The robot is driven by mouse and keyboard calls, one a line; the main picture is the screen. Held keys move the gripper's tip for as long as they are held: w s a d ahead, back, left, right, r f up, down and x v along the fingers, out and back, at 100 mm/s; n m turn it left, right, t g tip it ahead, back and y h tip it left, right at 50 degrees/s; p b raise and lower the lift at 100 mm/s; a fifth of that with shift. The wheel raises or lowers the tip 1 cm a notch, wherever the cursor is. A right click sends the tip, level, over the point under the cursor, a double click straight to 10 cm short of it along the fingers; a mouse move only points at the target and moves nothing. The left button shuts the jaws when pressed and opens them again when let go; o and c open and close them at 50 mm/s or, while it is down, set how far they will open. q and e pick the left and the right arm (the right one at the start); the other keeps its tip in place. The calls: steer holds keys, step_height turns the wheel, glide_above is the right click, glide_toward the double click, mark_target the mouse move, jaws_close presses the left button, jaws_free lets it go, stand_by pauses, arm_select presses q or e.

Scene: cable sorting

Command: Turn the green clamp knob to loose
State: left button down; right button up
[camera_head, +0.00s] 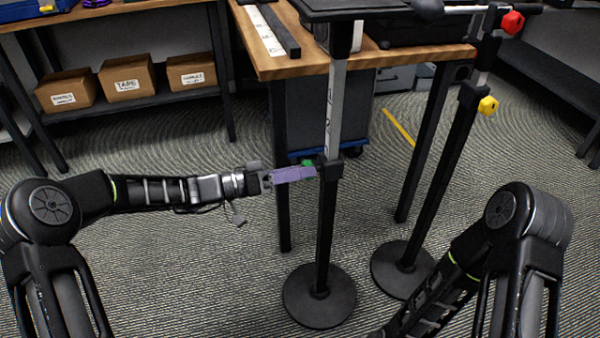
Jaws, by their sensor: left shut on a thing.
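The green clamp knob (307,162) is on the clamp (329,168) partway up the near stand's pole. Only a small green part shows above my gripper's purple fingers. My left gripper (312,172) reaches in from the left, about level, and is shut on the green knob. The fingers hide most of the knob, so its turn angle cannot be told. The near stand (320,296) is upright on a round black base. My right arm runs down out of the bottom edge, and its gripper is not in view.
A second stand (404,269) with a yellow knob (488,105) and a red knob (512,22) is behind to the right. A wooden table (285,68) is behind the near stand. Cardboard boxes (127,78) sit on a shelf at left. The floor between is clear.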

arm_select(q)
steer(key=shift+n+p, duration=2.45)
steer(key=shift+n, duration=3.85)
steer(key=c, duration=0.9)
jaws_free()
